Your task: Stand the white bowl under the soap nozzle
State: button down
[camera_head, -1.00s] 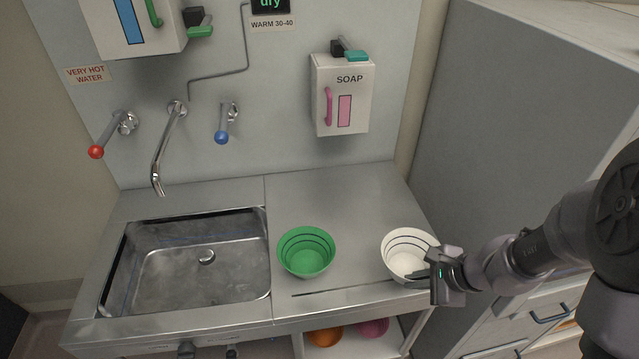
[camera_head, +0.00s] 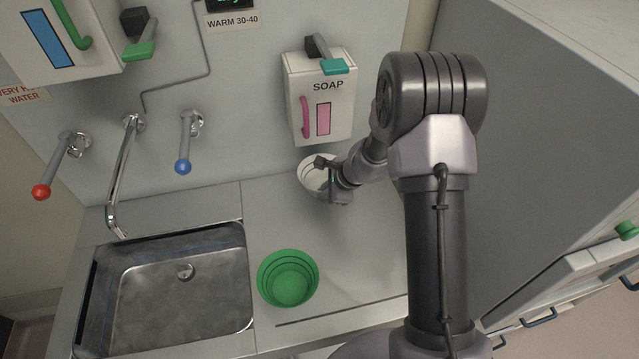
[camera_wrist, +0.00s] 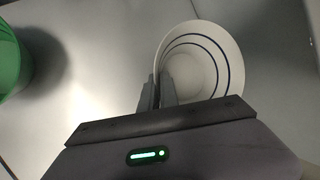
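The white bowl (camera_head: 307,174) is at the back of the steel counter, just below the soap dispenser (camera_head: 318,115) in the head view. My gripper (camera_head: 325,180) is at the bowl's right side there and hides part of it. In the wrist view the bowl (camera_wrist: 205,55), with dark blue rings inside, looks empty. My gripper (camera_wrist: 158,92) is shut on its rim, one finger inside and one outside. The bowl looks about upright. I cannot tell whether its base touches the counter. The nozzle under the dispenser is not clearly visible.
A green bowl (camera_head: 288,278) stands on the counter (camera_head: 345,262), nearer the front. It shows at the left of the wrist view (camera_wrist: 10,62). The sink (camera_head: 170,300) and taps are to the left. A tall grey cabinet (camera_head: 530,130) stands to the right.

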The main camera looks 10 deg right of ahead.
aim_at(323, 180)
jog(key=w, duration=0.3)
jog(key=shift+d+f, duration=0.1)
jog(key=shift+f, duration=0.05)
jog(key=shift+f+b, duration=0.45)
jog(key=shift+f, duration=1.35)
jog(key=shift+f, duration=0.2)
jog(key=c, duration=1.6)
grip_release()
jog(key=shift+r, duration=0.1)
